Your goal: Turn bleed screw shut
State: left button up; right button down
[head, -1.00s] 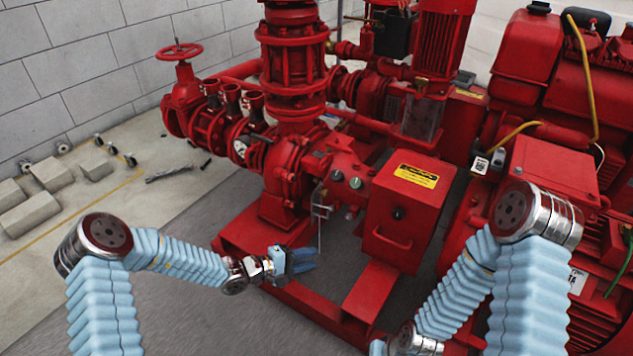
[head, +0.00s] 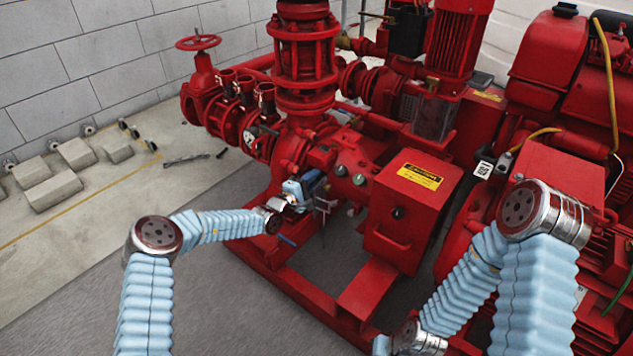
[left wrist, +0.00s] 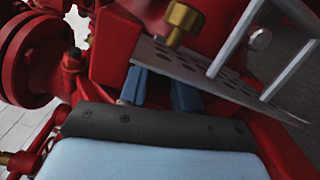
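A brass knob-like fitting (left wrist: 183,20), which may be the bleed screw, stands above a grey perforated plate (left wrist: 200,72) in the left wrist view. I cannot pick it out surely in the head view. My left gripper (head: 306,183) is at the near side of the red pump casing (head: 296,155). In the left wrist view its two blue fingers (left wrist: 160,90) are apart, with no object seen held between them. They point toward the plate, below the brass fitting and apart from it; the plate hides their tips. My right gripper is out of view.
A red control box (head: 412,210) with a yellow label stands right of my left gripper. A red base frame (head: 290,290) runs below. A grey ladder-like bracket (left wrist: 262,40) rises beside the plate. Concrete blocks (head: 52,190) lie on the floor at left; grey floor is free in front.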

pick_arm(q)
jog(key=shift+w+d, duration=0.35)
jog(key=shift+w, duration=0.2)
grip_shut()
jog(key=m+p, duration=0.5)
jog(key=p, duration=0.1)
jog(key=shift+m, duration=0.4)
